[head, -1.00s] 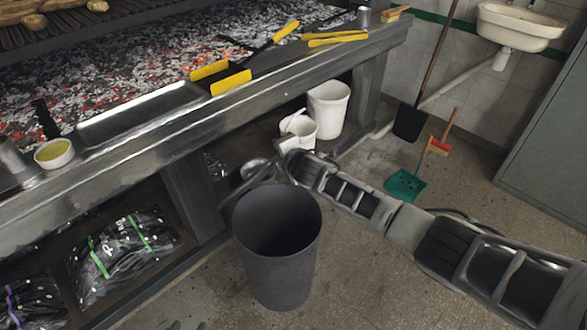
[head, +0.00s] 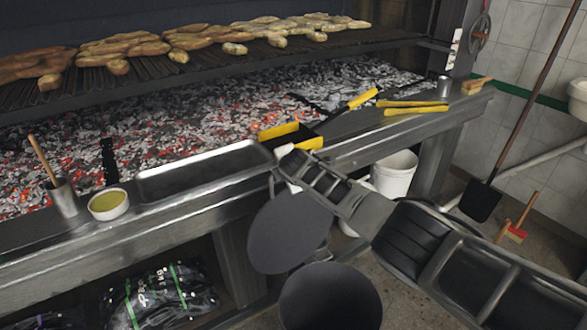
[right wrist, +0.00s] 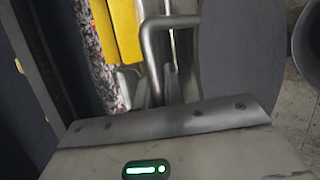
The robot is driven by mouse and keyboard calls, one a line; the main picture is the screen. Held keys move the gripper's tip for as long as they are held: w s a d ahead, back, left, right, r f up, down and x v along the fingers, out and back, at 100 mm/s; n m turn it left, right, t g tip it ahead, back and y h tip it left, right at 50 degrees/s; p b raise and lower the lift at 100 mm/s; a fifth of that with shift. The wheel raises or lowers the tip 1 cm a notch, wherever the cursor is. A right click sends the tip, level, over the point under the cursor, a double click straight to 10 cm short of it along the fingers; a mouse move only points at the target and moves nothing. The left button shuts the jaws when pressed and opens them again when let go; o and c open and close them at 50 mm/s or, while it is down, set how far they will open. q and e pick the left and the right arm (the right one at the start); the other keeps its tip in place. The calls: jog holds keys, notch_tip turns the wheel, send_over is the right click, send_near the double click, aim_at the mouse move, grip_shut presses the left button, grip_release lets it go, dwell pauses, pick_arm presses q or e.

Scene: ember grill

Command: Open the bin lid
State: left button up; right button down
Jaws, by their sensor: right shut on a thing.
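The dark grey bin (head: 330,300) stands on the floor in front of the grill, with its round mouth uncovered. The round dark lid (head: 290,235) is off the bin, tilted steeply and held above and behind the mouth. My right gripper (head: 277,182) is at the lid's upper far side, shut on its handle and partly hidden. In the right wrist view, a bent grey metal handle (right wrist: 150,45) lies at the fingers, with the dark lid (right wrist: 240,50) beside it and the bin (right wrist: 307,40) at the right edge. My left gripper is out of view.
The grill's metal front ledge (head: 215,190) is close behind the lid. Glowing coals (head: 210,110) lie beyond. A white bucket (head: 394,174) stands below the ledge.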

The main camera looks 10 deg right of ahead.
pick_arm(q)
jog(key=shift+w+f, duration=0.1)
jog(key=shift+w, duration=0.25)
pick_arm(e)
jog(key=shift+w+f+g, duration=0.1)
jog(key=shift+f+g, duration=0.2)
jog(key=shift+f, duration=0.3)
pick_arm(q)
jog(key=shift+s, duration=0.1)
pick_arm(e)
jog(key=c, duration=1.5)
grip_release()
jog(key=shift+c, duration=0.2)
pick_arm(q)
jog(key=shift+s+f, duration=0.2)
pick_arm(e)
jog(key=shift+o, duration=0.3)
jog(key=shift+w, duration=0.1)
jog(key=shift+r, duration=0.1)
